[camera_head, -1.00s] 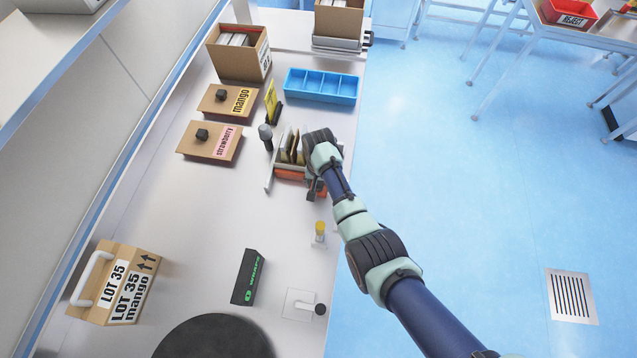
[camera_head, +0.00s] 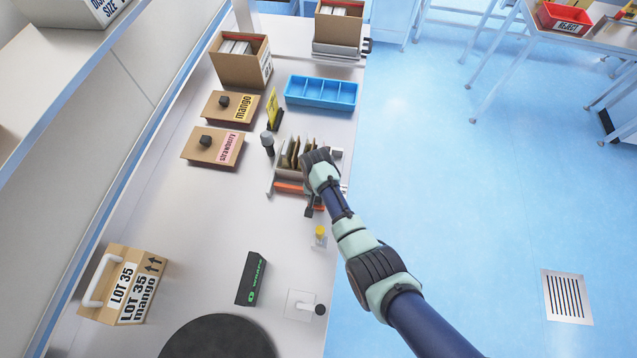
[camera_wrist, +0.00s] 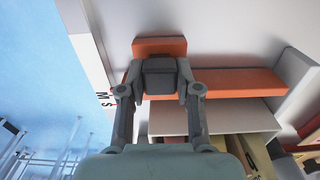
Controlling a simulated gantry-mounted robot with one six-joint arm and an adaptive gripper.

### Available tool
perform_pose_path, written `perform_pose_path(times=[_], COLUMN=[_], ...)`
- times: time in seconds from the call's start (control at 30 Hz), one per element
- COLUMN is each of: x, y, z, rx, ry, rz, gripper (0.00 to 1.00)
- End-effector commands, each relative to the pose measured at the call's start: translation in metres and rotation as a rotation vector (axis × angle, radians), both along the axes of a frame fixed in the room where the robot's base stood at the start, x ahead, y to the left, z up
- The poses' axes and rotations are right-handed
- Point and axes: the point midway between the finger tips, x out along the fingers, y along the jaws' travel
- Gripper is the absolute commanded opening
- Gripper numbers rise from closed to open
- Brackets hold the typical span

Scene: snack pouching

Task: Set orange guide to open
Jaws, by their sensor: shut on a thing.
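The orange guide (camera_wrist: 235,82) is a flat orange bar along the near side of a small white pouch rack; its left part also shows in the head view (camera_head: 291,187). An orange block (camera_wrist: 160,46) rises from the guide in the wrist view. In the head view my gripper (camera_head: 311,200) points down at the rack's near right corner, and my wrist hides the guide's right part. Upright pouches (camera_head: 291,153) stand in the rack behind the guide.
A dark round-topped post (camera_head: 267,140) stands left of the rack. A yellow-capped item (camera_head: 320,235) stands close in front. A blue divided tray (camera_head: 321,90) lies behind. Strawberry (camera_head: 214,147) and mango (camera_head: 232,106) boxes lie left. The bench front-left of the rack is clear.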

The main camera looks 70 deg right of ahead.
Motion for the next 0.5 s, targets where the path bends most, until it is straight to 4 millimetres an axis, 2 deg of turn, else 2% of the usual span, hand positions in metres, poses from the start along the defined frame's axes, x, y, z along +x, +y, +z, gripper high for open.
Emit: perform_pose_path(times=[0.03, 0.17, 0.47, 0.5], x=[-0.002, -0.005, -0.005, -0.005], y=[0.011, 0.025, 0.028, 0.028], z=[0.009, 0.005, 0.001, 0.001], rx=[0.005, 0.005, 0.005, 0.006], ry=[0.003, 0.002, 0.002, 0.002], rz=[0.003, 0.001, 0.000, 0.000], gripper=[0.00, 0.00, 0.00, 0.34])
